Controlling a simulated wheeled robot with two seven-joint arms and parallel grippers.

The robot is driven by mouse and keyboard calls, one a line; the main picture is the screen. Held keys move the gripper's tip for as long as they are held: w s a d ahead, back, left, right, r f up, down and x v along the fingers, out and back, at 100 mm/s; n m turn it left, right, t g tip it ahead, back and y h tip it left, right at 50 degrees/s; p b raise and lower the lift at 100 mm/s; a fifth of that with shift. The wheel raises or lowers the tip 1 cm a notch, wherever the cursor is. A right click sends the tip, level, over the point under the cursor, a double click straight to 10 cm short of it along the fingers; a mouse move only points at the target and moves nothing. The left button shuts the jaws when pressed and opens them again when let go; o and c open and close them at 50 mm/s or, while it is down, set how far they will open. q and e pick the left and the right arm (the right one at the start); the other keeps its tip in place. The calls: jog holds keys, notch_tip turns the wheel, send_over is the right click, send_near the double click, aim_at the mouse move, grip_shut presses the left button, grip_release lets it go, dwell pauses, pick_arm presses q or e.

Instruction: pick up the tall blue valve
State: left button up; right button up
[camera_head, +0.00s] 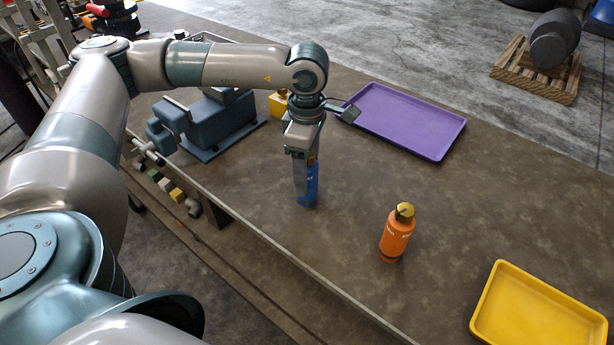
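The tall blue valve (309,191) stands upright on the brown table, near its front edge. A little of its gold top shows beside my gripper. My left gripper (301,181) points down over the valve from above, with its fingers at the valve's upper part. The fingers overlap the valve in this view, and the far finger is hidden, so I cannot tell whether they are closed on it. My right gripper is not in view.
An orange bottle (396,238) with a gold top stands to the right of the valve. A purple tray (452,142) lies behind, a yellow tray (484,320) at front right. A blue vise (209,128) and a yellow object (278,104) are at back left. Bare table surrounds the bottle.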

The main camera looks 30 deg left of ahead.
pick_arm(q)
jog(key=shift+f, duration=0.4)
jog(key=shift+c, duration=0.4)
grip_shut()
jog(key=shift+r, duration=0.1)
jog(key=shift+w+r, duration=0.1)
jog(key=shift+r, duration=0.05)
